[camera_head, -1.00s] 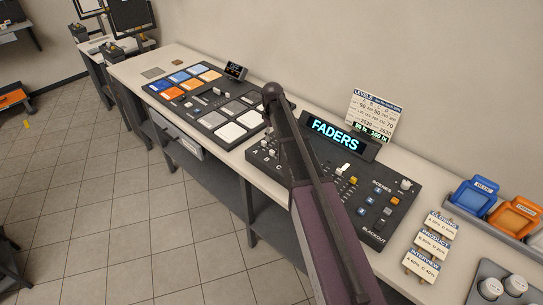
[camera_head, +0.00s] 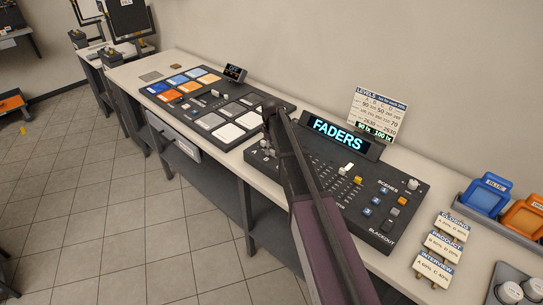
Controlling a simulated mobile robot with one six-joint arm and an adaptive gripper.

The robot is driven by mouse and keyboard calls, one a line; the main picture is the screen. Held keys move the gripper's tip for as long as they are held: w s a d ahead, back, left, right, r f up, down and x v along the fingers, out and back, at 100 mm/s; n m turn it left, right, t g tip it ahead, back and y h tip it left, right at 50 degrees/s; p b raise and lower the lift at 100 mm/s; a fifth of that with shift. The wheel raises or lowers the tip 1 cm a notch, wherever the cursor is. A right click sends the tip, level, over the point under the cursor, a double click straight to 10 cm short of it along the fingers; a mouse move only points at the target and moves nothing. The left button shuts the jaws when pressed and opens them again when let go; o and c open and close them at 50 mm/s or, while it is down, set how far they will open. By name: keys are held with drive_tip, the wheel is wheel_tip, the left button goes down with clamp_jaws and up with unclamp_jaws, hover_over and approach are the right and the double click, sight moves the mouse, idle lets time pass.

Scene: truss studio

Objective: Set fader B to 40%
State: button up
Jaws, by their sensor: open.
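The dark fader console (camera_head: 408,213) lies on the long bench, with a lit display reading FADERS (camera_head: 339,132) at its back edge. My arm crosses in front of the console and hides its middle. Small pale caps (camera_head: 264,144) show at its left end, left of my arm; I cannot tell which is fader B or read its setting. A white cap (camera_head: 348,167) and a yellow cap (camera_head: 357,180) show right of my arm. My gripper is not visible; only arm links show.
A LEVELS card (camera_head: 378,115) stands behind the console. A pad panel (camera_head: 222,118) lies to its left. Label cards (camera_head: 444,243) stand to its right, near blue (camera_head: 487,194) and orange (camera_head: 523,218) holders. Tiled floor in front of the bench is clear.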

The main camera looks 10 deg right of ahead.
drive_tip(key=shift+f+b, duration=0.55)
drive_tip(key=shift+f, duration=0.25)
clamp_jaws()
